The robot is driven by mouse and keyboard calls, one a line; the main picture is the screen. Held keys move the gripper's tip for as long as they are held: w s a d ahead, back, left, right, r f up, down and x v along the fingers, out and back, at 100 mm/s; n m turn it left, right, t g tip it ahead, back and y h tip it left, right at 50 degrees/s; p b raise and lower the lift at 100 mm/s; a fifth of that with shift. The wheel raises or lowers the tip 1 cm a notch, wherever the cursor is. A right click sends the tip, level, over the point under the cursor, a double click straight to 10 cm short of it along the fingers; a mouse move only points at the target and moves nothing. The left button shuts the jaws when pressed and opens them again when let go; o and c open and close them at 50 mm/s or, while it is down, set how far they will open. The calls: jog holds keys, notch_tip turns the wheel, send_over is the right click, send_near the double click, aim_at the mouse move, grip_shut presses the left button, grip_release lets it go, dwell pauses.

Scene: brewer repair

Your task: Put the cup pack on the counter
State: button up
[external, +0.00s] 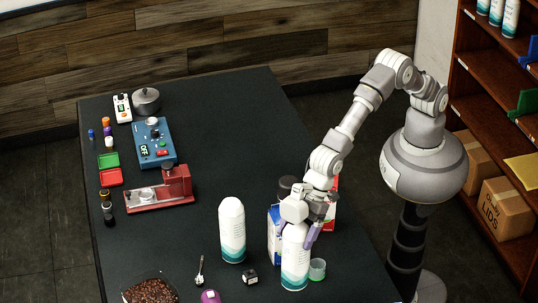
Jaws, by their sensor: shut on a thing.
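A white cup pack with a teal wave pattern (295,262) is upright at the near right of the dark counter (200,275). My gripper (305,226) is at its top and shut on it. The pack's base is at or just above the counter surface; I cannot tell whether it touches. A second, matching cup pack (232,232) stands upright on the counter to the left, apart from the held one. My gripper and wrist hide part of the held pack's top.
A blue-and-white carton (274,228) stands close behind the held pack. A green-topped cup (317,267) is close at its right, a small dark jar (250,276) at its left. Coffee beans (150,292) and a red machine (160,190) are further left. The middle counter is clear.

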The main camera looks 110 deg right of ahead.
aim_at(296, 255)
notch_tip(296, 255, down, 9)
jog(key=shift+w+a, duration=0.1)
dwell(0.3)
jog(key=shift+f+b, duration=0.1)
jog(key=shift+b, duration=0.25)
jog(key=o, duration=1.6)
